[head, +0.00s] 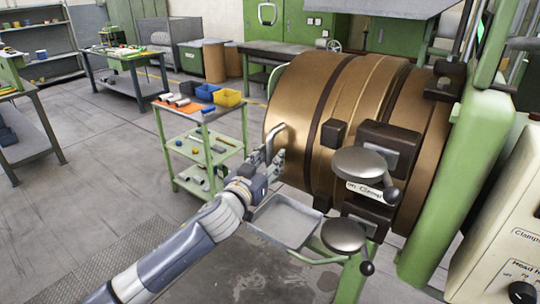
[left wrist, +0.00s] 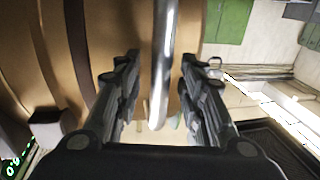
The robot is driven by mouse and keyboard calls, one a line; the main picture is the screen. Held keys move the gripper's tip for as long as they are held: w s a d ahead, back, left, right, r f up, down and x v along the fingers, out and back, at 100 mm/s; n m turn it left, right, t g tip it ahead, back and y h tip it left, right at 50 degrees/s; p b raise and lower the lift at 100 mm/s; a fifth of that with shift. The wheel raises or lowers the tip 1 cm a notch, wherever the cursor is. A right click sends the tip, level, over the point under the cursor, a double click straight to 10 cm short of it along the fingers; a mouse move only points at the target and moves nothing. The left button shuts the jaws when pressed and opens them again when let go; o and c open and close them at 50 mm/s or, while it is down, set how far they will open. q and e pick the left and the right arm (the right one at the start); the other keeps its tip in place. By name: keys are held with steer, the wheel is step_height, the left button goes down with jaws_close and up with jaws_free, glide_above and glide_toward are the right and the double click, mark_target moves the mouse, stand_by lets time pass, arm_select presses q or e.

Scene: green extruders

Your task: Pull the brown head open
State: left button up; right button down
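The brown head (head: 310,110) is a large bronze-coloured cylinder with dark bands, lying on its side at the right of the head view. Its curved surface fills the left of the left wrist view (left wrist: 30,50). A metal bar handle (head: 278,135) stands out at its left end. My left gripper (head: 270,165) is at this handle. In the left wrist view the handle (left wrist: 163,60) runs between the two spread fingers of my left gripper (left wrist: 160,75), with a visible gap on each side. My right gripper is not in view.
A grey tray (head: 285,221) sits just below my left gripper. A green trolley (head: 202,127) with colored bins stands behind it. Dark clamp blocks with round knobs (head: 360,163) project from the machine's front. A green post (head: 455,190) stands at the right. Floor at left is clear.

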arm_select(q)
steer(key=shift+w+d, duration=0.15)
steer(key=shift+w, duration=0.25)
jaws_close()
